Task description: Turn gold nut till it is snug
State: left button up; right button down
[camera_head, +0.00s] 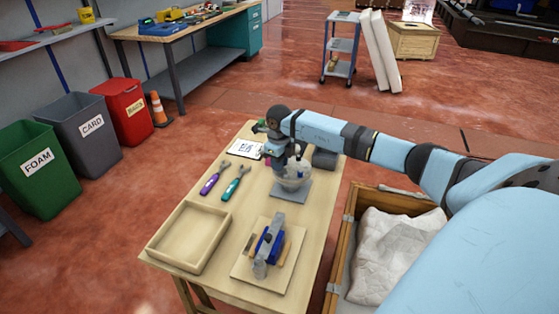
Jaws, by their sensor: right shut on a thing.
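The gold nut cannot be made out; my right arm and gripper may hide it. A pale, bowl-like assembly (298,178) stands on a grey base plate (291,192) at the right side of the wooden table. My right gripper (278,163) points down over the left part of this assembly. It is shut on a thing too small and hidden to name. Whether it touches the bowl cannot be told. A purple-handled tool (211,181) and a teal-handled tool (234,186) lie on the table left of the gripper. My left gripper is not in view.
An empty wooden tray (164,254) and a board (285,279) with a blue-and-grey clamp-like device (268,246) are at the near end. A dark grey cylinder (325,158) and a white card (246,148) lie farther back. A crate (337,272) with white wrapping stands right of the table.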

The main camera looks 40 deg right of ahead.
jog(key=m+p, duration=0.1)
jog(key=m, duration=0.2)
jog(key=shift+r, duration=0.15)
jog(key=shift+m+p, duration=0.35)
jog(key=shift+m, duration=0.45)
jog(key=shift+a+m, duration=0.1)
jog(key=shift+m, duration=0.4)
jog(key=m+p, duration=0.1)
jog(key=m, duration=0.1)
jog(key=shift+m+p, duration=0.3)
jog(key=shift+m, duration=0.1)
jog(key=shift+m+p, duration=0.45)
jog(key=shift+m, duration=0.35)
jog(key=m+p, duration=0.1)
jog(key=m, duration=0.1)
jog(key=shift+w+a+m, duration=0.1)
jog(key=shift+m, duration=0.2)
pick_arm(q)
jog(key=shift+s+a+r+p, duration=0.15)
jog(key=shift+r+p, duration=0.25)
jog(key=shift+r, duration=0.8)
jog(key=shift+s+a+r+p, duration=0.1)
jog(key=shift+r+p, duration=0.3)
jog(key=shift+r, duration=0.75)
pick_arm(e)
jog(key=shift+w+m, duration=0.1)
jog(key=shift+m, duration=1.5)
